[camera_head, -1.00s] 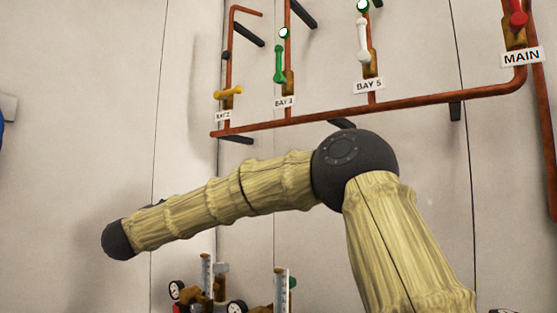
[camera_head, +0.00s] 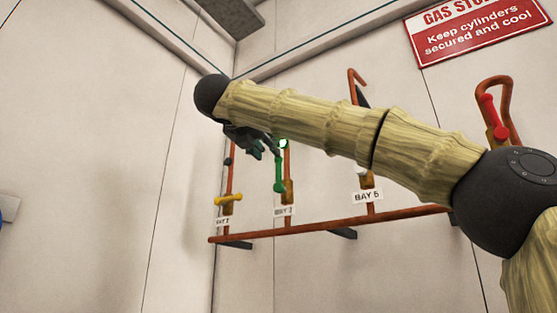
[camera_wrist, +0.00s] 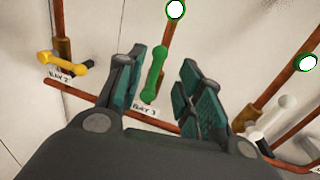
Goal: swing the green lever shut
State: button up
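The green lever (camera_head: 279,172) stands upright along its copper pipe, above the middle label. In the wrist view the green lever (camera_wrist: 154,74) shows between the two open fingers of my gripper (camera_wrist: 168,88), apart from both. In the head view my gripper (camera_head: 255,143) hangs under the end of my arm, just left of the lever's upper end. How far the lever is from the fingertips is hard to tell.
A yellow lever (camera_head: 228,199) lies crosswise on the pipe to the left. A white lever (camera_wrist: 278,114) is on the pipe to the right. A red lever (camera_head: 492,116) sits farther right. A copper pipe (camera_head: 320,226) runs below them along the wall.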

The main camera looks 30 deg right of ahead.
aim_at(277, 159)
jog(key=shift+p+x, duration=1.6)
jog(key=shift+x, duration=3.1)
grip_shut()
